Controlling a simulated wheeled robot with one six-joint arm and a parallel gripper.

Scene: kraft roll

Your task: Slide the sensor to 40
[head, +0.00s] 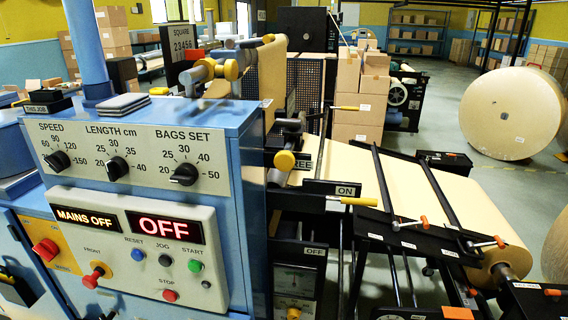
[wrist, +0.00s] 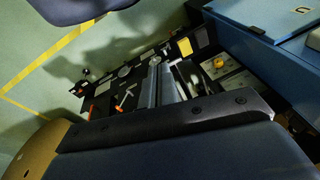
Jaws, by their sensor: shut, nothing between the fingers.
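No sensor marked as such, and no readable scale with 40 for it, can be made out. In the head view, two dark rails (head: 384,180) cross the sloping brown paper web (head: 430,195). Orange-tipped clamp handles (head: 410,223) and (head: 487,243) sit on black plates at the lower end of the web. In the wrist view, a small metal T-shaped handle (wrist: 125,97) stands among dark machine parts beyond a black bolted bar (wrist: 170,122). I cannot tell if it is one of those clamps. I do not make out my gripper's fingers in either view.
A blue control cabinet (head: 140,215) fills the left of the head view. Its displays read MAINS OFF and OFF. A yellow-tipped lever (head: 358,201) sticks out below the ON plate. A big paper roll (head: 513,114) stands at right. Open floor (head: 450,125) lies behind the web.

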